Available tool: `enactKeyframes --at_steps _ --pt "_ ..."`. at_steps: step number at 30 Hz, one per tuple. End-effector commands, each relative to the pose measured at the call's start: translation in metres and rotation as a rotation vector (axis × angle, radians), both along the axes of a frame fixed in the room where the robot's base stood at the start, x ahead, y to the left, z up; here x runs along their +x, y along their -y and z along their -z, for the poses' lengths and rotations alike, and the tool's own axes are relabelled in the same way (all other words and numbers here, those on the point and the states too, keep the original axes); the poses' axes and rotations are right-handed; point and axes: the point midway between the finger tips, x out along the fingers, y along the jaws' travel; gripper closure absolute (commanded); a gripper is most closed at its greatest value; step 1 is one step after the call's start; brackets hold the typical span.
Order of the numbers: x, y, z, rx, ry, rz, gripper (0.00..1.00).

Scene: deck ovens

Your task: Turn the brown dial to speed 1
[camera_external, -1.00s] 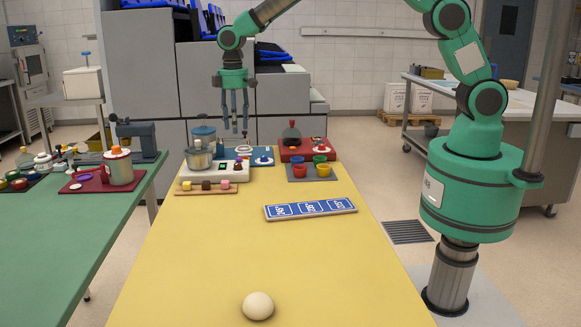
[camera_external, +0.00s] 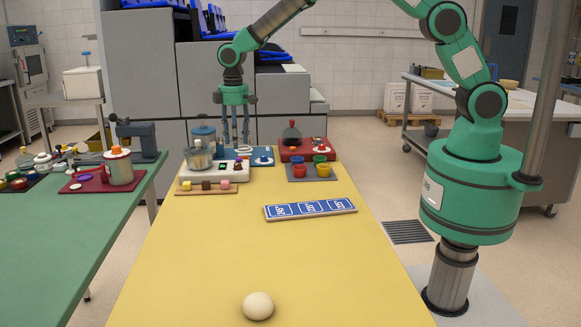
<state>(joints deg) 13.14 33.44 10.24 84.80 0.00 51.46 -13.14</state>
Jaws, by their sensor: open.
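A cream mixer-like machine (camera_external: 218,174) stands at the far left of the yellow table, with a metal bowl (camera_external: 198,158) at its left end. A small dark reddish-brown knob (camera_external: 238,165) sits at the right end of its top, beside a green patch. This may be the brown dial; its marks are too small to read. My gripper (camera_external: 235,143) points straight down, open and empty, with its fingertips above or behind the machine's right end. I cannot tell how far apart they and the knob are.
A red machine (camera_external: 290,155), a blue board (camera_external: 262,158), a grey tray with coloured cups (camera_external: 313,174) and a strip with coloured blocks (camera_external: 206,188) stand close by. A blue panel (camera_external: 310,209) and a pale ball (camera_external: 257,306) lie nearer. The front of the yellow table is mostly clear.

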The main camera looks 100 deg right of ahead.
Motion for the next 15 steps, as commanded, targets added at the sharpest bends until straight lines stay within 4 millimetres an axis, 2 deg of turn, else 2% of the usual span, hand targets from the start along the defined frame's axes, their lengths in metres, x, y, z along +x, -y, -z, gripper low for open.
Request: enactKeyframes --at_steps 1,9,15 --pt "-0.001 0.0 0.011 0.001 -0.003 0.0 0.55" --pt "-0.001 0.0 0.055 0.001 -0.003 0.0 0.55" --pt "0.0 0.0 0.076 0.0 -0.001 0.0 0.55"
